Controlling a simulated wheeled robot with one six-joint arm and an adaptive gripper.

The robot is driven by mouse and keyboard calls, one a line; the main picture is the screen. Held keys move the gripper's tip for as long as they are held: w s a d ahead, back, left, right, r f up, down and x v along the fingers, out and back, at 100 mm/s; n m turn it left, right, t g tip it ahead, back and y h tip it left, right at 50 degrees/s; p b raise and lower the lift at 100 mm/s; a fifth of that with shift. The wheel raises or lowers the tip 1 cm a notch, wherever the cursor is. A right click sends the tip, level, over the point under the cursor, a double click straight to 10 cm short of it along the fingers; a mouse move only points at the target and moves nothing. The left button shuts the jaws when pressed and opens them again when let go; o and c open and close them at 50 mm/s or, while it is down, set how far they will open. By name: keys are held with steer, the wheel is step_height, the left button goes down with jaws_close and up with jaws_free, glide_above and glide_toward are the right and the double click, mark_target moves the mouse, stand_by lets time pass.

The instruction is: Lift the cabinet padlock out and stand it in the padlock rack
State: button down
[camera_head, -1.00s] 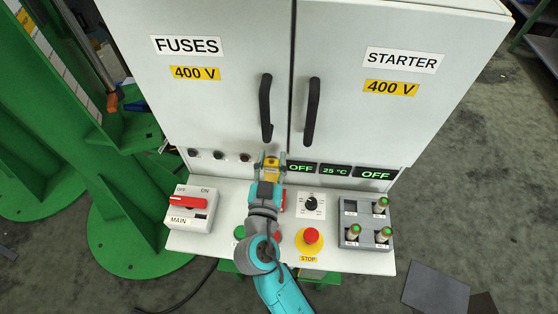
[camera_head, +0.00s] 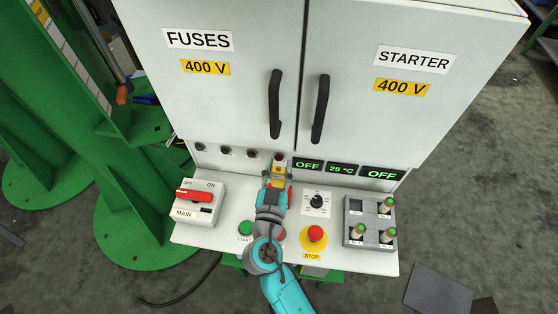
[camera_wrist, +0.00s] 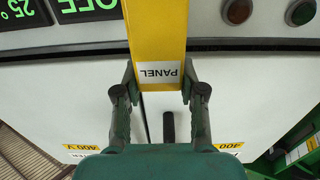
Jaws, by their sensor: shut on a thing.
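The yellow padlock with a white PANEL label shows in the wrist view (camera_wrist: 157,35) between my fingers, and as a small yellow patch in the head view (camera_head: 277,172). My gripper (camera_wrist: 160,82) is shut on its sides. In the head view my gripper (camera_head: 277,178) is in front of the lower cabinet front, below the door handles and left of the OFF display. The padlock's shackle is hidden, so I cannot tell whether it is still hooked on anything. I cannot identify a padlock rack in either view.
Two black handles (camera_head: 275,104) (camera_head: 320,108) stick out above. A green steel frame (camera_head: 140,220) stands at left.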

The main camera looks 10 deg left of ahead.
mark_target(278, 183)
steer(key=shift+f, duration=0.4)
steer(key=shift+f, duration=2.2)
stand_by(1.3)
steer(key=c, duration=0.6)
jaws_free()
steer(key=shift+s+f, duration=0.1)
steer(key=s, duration=1.1)
steer(key=shift+s+a, duration=0.25)
steer(key=shift+s, duration=0.15)
